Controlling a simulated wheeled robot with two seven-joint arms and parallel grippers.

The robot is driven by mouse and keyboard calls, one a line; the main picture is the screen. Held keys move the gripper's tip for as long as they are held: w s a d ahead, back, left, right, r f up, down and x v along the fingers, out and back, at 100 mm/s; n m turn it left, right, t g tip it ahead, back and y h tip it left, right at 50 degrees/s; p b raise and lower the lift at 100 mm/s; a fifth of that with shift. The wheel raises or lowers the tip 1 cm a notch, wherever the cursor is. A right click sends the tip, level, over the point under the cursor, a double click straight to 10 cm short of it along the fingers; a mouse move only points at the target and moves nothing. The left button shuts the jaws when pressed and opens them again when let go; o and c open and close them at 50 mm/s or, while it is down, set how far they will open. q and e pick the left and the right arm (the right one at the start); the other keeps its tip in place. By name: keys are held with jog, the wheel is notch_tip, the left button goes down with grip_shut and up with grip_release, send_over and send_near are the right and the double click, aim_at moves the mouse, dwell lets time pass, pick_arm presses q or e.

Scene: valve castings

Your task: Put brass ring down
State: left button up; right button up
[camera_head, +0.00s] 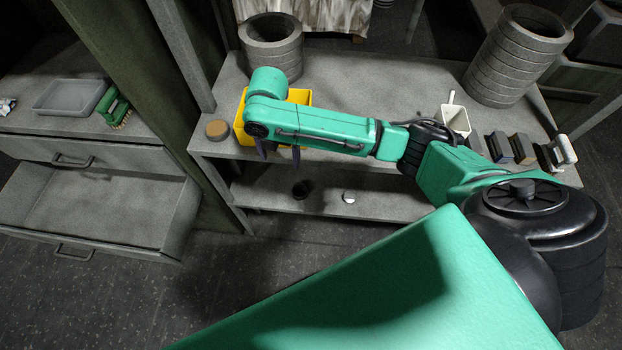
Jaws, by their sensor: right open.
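My right gripper (279,151) hangs at the front edge of the grey table, in front of the yellow bin (304,97). Its two dark fingers point down and stand apart, with nothing visible between them. A small tan-brown round piece (217,130) lies flat on the table's front left corner, left of the gripper and apart from it. I cannot tell whether it is the brass ring, and no other brass ring shows clearly. My right forearm hides part of the bin and the table. My left gripper is out of the picture.
Grey ribbed cylinders stand at the table's back left (271,45) and right (517,55). A white container (455,120) and several small blocks are at right. The lower shelf (390,206) holds a dark piece (301,190) and a whitish one (349,197). An open drawer (95,205) juts out left.

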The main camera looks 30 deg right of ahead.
jog(key=s+d+f+m+b, duration=0.1)
jog(key=s+f+m+b, duration=0.2)
jog(key=f+m, duration=0.4)
jog(key=s+d+f+m+b, duration=0.1)
jog(key=s+f+m+b, duration=0.1)
jog(key=f+m+b, duration=0.3)
jog(key=s+f+m+b, duration=0.3)
jog(key=f+m, duration=0.5)
jog(key=f, duration=0.3)
jog(key=shift+s+d+f+m+b, duration=0.15)
jog(key=shift+s+d+m+b, duration=0.25)
jog(key=shift+b, duration=0.4)
